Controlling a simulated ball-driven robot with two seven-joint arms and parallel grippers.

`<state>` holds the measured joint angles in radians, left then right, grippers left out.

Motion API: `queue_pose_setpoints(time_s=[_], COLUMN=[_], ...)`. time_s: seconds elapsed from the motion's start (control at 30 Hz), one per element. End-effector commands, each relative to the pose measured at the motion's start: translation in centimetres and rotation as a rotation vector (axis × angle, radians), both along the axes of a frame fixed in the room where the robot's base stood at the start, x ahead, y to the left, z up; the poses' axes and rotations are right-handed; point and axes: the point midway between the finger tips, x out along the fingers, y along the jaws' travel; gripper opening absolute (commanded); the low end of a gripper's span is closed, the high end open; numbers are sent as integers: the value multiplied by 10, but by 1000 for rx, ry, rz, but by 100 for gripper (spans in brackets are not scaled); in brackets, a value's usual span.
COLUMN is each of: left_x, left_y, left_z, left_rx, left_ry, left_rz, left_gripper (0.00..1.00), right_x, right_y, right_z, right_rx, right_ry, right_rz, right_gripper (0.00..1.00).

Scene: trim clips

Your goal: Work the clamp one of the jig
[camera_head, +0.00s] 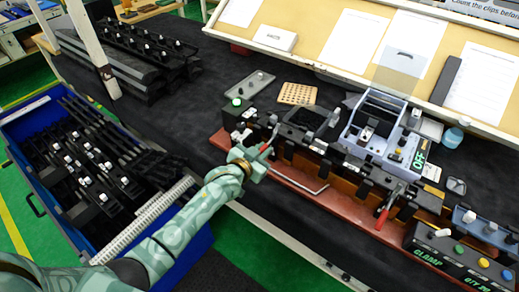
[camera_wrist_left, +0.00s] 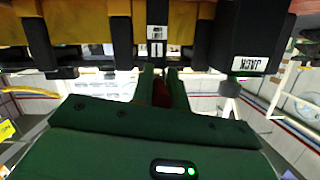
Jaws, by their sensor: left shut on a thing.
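The jig is a long row of black blocks on a red-brown base (camera_head: 290,176) at the table's front edge. My left gripper (camera_head: 259,157) is at the left part of the jig. In the left wrist view its two green fingers (camera_wrist_left: 160,88) are shut on a red clamp handle (camera_wrist_left: 160,95), mostly hidden between them. A metal lever rises by the gripper in the head view. A second clamp with a red handle (camera_head: 382,218) hangs at the right part of the jig. My right gripper is not in view.
A blue bin (camera_head: 22,122) of black trim parts stands at the left. A grey-white device marked OFF (camera_head: 420,158) sits on the jig. A button box marked CLAMP (camera_head: 440,250) is at front right. A bent metal rod (camera_head: 300,184) lies along the base's front.

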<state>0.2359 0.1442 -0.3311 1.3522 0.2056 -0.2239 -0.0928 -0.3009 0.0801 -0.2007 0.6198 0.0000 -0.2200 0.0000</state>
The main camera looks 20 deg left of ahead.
Motion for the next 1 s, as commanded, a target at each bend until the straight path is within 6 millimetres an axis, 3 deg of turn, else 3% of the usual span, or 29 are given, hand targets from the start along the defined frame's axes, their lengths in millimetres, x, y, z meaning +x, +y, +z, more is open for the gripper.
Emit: queue_pose_setpoints(time_s=[0.03, 0.2, 0.5, 0.7, 1.0], left_x=[3, 7, 9, 10, 14], left_y=[0, 0, -1, -2, -4], left_z=[18, 28, 39, 44, 48], left_rx=[16, 71, 167, 226, 293], left_ry=[39, 191, 458, 626, 814], left_rz=[-1, 0, 0, -1, 0], left_gripper=[0, 0, 0, 0, 0], right_x=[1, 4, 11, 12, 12], right_y=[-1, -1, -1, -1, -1], right_z=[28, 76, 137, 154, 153], right_rx=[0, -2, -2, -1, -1], right_ry=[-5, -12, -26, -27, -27], right_rz=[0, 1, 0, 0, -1], right_gripper=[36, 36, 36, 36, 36])
